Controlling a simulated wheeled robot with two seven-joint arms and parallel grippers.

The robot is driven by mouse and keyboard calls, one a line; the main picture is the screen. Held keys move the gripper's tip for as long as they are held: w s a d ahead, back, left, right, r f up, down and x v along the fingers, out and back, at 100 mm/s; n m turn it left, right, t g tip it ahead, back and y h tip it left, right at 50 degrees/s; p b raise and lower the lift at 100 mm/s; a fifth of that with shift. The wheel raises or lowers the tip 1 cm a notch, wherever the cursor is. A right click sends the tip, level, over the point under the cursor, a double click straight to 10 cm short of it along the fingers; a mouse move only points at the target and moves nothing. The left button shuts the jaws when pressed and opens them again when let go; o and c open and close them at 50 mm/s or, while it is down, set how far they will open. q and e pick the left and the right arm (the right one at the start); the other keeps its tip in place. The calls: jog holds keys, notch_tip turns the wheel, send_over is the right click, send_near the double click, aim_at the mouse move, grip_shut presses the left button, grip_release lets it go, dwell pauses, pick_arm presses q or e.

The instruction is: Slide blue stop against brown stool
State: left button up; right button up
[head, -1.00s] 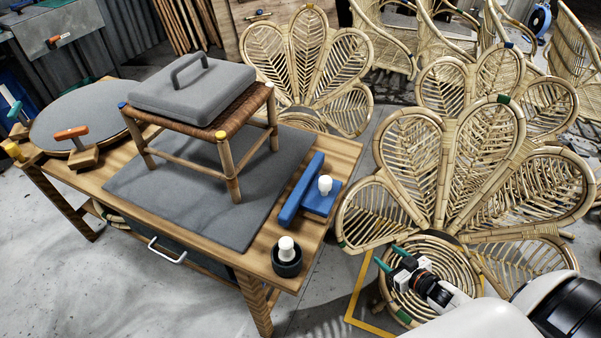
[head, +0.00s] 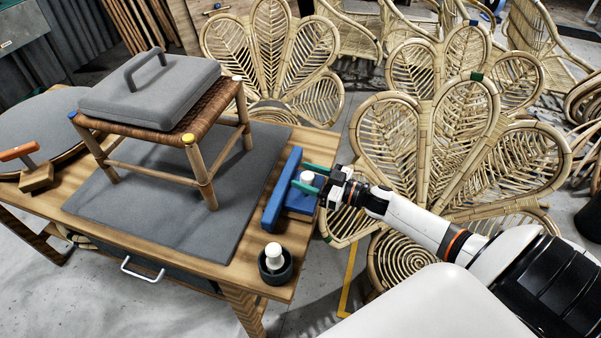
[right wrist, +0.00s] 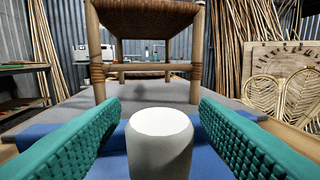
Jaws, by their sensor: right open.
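The blue stop (head: 282,192) stands on the right part of the wooden table, with a white knob (head: 307,178) on its base. The brown stool (head: 207,127) stands on a grey mat to its left, with a clear gap between them, and carries a grey padded block with a handle (head: 150,90). My right gripper (head: 311,178) is open, its green fingers on either side of the knob. In the right wrist view the knob (right wrist: 160,145) sits between the fingers with gaps at both sides, and the stool (right wrist: 150,20) is straight ahead. My left gripper is not in view.
A dark cup with a white-topped piece (head: 275,262) stands at the table's front right corner. The grey mat (head: 165,215) is bare between stool and stop. Rattan chairs (head: 430,150) stand close behind and right of the table.

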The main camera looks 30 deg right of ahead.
jog(key=shift+x, duration=1)
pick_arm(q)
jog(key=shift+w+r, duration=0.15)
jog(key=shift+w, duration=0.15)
pick_arm(e)
grip_shut()
jog(key=x, duration=0.4)
jog(key=a+b+x, duration=0.1)
jog(key=x, duration=0.4)
jog(key=s+x, duration=0.1)
jog(key=x, duration=0.3)
jog(key=shift+w+a+b, duration=0.15)
jog(key=shift+a+b, duration=0.2)
jog(key=shift+a, duration=0.15)
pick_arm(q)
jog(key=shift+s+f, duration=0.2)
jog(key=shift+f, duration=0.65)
pick_arm(e)
grip_release()
